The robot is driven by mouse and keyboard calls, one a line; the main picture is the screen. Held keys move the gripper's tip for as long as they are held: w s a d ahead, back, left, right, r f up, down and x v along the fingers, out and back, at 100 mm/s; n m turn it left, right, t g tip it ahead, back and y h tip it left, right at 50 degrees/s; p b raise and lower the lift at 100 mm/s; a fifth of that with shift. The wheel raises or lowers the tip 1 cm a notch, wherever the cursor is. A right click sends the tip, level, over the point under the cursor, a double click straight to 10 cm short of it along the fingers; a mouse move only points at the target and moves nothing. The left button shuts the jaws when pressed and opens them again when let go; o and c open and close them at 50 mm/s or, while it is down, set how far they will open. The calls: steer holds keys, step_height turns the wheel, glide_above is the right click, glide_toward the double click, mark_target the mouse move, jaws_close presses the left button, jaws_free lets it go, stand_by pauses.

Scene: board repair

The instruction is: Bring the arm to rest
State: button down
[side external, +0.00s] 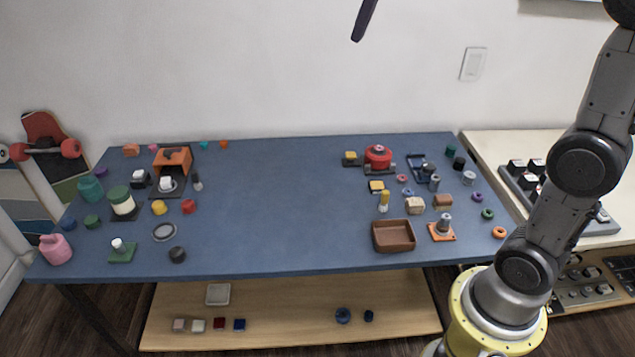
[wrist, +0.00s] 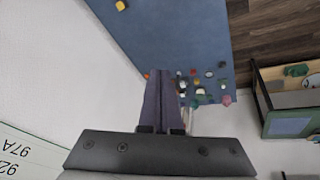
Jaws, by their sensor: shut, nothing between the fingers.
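My gripper shows in the wrist view (wrist: 162,72) as two long dark purple fingers lying together, shut and empty. In the side external view only the dark tip of the fingers (side external: 357,38) hangs in at the top edge, against the white wall, well above the table. Most of my gripper is out of that picture. My grey arm rises from a yellow base at the right. The blue table (side external: 290,205) lies below, and nothing touches the fingers.
Small parts crowd the table's left side, including a pink jug (side external: 56,249) and an orange stand (side external: 172,160). At right are a brown tray (side external: 393,236) and a red round part (side external: 378,157). The table's middle is clear. A wall switch (side external: 473,64) is behind.

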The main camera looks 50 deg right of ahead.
steer(key=s+a+f+t, duration=0.1)
steer(key=s+a+f, duration=0.2)
steer(key=s, duration=0.5)
steer(key=s+a+f+t, duration=0.1)
steer(key=s+a+f, duration=0.15)
steer(key=s, duration=0.55)
steer(key=s+f+m+y, duration=0.1)
steer(key=s+f+m, duration=0.1)
steer(key=s+f, duration=0.4)
step_height(320, 180, down, 6)
steer(key=shift+a+r+m+g, duration=0.15)
steer(key=shift+a+m+g, duration=0.15)
steer(key=shift+a+m, duration=0.1)
